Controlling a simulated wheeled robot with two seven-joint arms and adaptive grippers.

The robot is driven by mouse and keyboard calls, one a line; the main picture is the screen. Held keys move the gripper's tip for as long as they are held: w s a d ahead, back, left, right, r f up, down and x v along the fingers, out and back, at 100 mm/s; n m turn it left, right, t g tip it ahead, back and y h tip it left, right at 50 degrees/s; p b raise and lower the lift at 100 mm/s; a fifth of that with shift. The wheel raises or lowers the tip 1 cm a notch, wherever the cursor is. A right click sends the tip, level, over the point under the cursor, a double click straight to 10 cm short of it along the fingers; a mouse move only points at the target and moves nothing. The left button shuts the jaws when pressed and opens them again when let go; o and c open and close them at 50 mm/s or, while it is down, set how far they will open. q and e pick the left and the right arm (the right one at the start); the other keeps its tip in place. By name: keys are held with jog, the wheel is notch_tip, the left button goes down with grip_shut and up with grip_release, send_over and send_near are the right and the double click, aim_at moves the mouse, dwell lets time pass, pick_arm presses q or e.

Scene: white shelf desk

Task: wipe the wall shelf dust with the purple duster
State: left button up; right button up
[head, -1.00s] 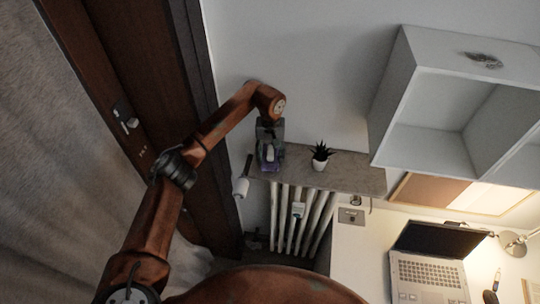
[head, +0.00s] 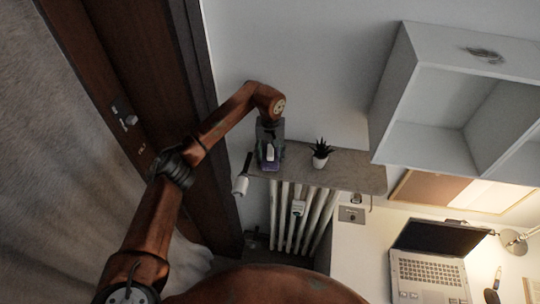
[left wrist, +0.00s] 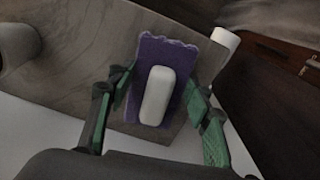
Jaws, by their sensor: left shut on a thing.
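The purple duster (left wrist: 151,55) has a white handle (left wrist: 157,95) and lies between the green-padded fingers of my left gripper (left wrist: 155,108). In the head view my left gripper (head: 269,150) points down over the left end of the small shelf above the radiator, shut on the duster (head: 271,167). The white wall shelf (head: 393,95) is at the upper right, with a dark patch of dust (head: 485,54) on its top. The duster is well to the left of and apart from that dust. My right gripper is not in view.
A potted plant (head: 320,157) stands on the small shelf (head: 352,172), right of my left gripper. A white radiator (head: 303,215) is below. A laptop (head: 430,270) and a lamp (head: 514,242) are on the desk. A brown door (head: 140,70) is at left.

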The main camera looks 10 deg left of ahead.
aim_at(288, 166)
pick_arm(q)
jog(key=shift+f+b, duration=0.3)
jog(key=shift+f, duration=0.15)
jog(key=shift+d, duration=0.1)
jog(key=shift+d+r+b, duration=0.15)
jog(key=shift+d+b, duration=0.4)
jog(key=shift+d, duration=1.25)
jog(key=shift+d+b, duration=0.6)
jog(key=shift+d, duration=1)
jog(key=shift+a+f, duration=0.1)
jog(key=shift+f, duration=0.15)
jog(key=shift+a+b, duration=0.65)
jog(key=shift+a, duration=2.9)
jog(key=shift+r, duration=0.1)
jog(key=shift+d, duration=0.15)
